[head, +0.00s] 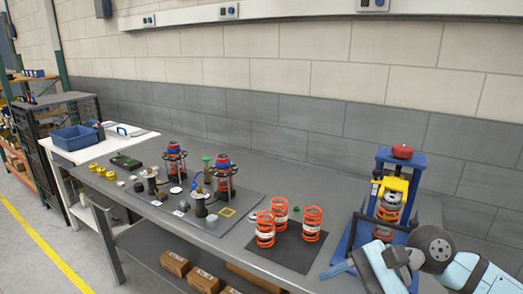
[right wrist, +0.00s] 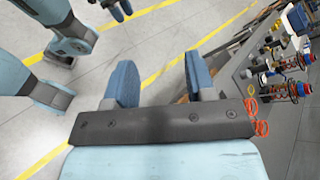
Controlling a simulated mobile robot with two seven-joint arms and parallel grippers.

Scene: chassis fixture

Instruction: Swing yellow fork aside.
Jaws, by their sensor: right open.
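The yellow fork (head: 394,186) sits across the upper part of the blue press fixture (head: 384,158), in front of its column. A spring with a dark and light body (head: 388,208) stands below and within it, and a red knob (head: 403,151) tops the frame. My right gripper (right wrist: 158,80) is open with nothing between its two blue fingers, over the floor in the right wrist view. In the head view my right arm covers the fixture's lower front, and the hand is apart from the fork.
Several orange springs (head: 312,223) stand on a dark mat (head: 288,252) left of the fixture. Two strut assemblies (head: 222,180) stand on a grey plate further left. A blue bin (head: 76,137) is at the far left. Bare bench (head: 335,190) lies behind the springs.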

